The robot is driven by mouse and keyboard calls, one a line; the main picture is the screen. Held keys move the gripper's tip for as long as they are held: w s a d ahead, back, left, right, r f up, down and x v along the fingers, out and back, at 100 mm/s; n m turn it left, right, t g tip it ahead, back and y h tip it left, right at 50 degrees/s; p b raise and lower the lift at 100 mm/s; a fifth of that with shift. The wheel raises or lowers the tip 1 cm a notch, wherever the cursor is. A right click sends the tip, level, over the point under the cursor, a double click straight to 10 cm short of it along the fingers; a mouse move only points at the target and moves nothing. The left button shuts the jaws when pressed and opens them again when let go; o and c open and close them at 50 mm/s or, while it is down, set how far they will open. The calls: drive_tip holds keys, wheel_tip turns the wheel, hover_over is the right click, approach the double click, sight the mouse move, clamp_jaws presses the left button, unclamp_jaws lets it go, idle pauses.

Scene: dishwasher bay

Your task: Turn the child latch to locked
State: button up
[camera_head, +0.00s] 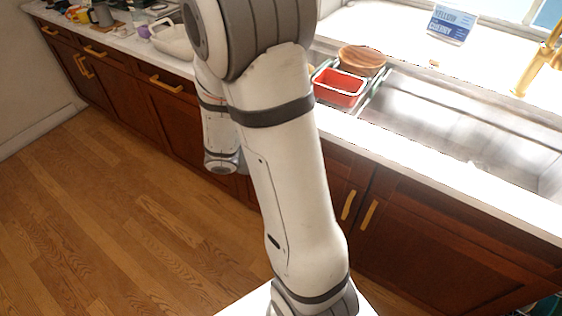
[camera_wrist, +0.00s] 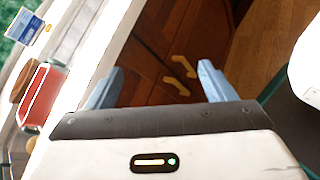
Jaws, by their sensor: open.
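I cannot make out a child latch in either view. My gripper (camera_wrist: 160,80) shows in the wrist view with its two blue-grey fingers wide apart and nothing between them. Beyond the fingers are dark red-brown cabinet doors (camera_wrist: 150,68) with two gold handles (camera_wrist: 183,66). The gripper is apart from them. In the head view, my arm stands across the middle and hides part of the counter and cabinets; the gripper is not visible there. The same kind of doors (camera_head: 420,240) and gold handles (camera_head: 369,214) show right of my arm.
A white counter (camera_head: 470,205) runs along the cabinets with a steel sink (camera_head: 450,120) at right. A red container (camera_head: 338,88) and a round wooden item (camera_head: 362,60) stand beside it. Dishes crowd the far left counter. The wooden floor (camera_head: 110,220) at left is clear.

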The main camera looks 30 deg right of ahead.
drive_tip(key=w+d+f+n+t+h+b, duration=0.1)
drive_tip(key=w+f+n+t+h+b, duration=0.15)
drive_tip(key=w+f+n+t, duration=0.4)
drive_tip(key=w+f+n+t+h+b, duration=0.1)
drive_tip(key=f+n+t+b, duration=0.2)
drive_tip(key=f, duration=0.7)
drive_tip(key=w+d+f+n+t+h+b, duration=0.1)
drive_tip(key=w+f+n+t+b, duration=0.2)
drive_tip(key=f+n, duration=0.4)
drive_tip(key=f+x, duration=0.1)
drive_tip(key=x, duration=0.6)
drive_tip(key=shift+w+d+m, duration=0.2)
drive_tip(key=shift+d+m, duration=0.1)
drive_tip(key=shift+m, duration=0.15)
drive_tip(key=shift+c, duration=0.3)
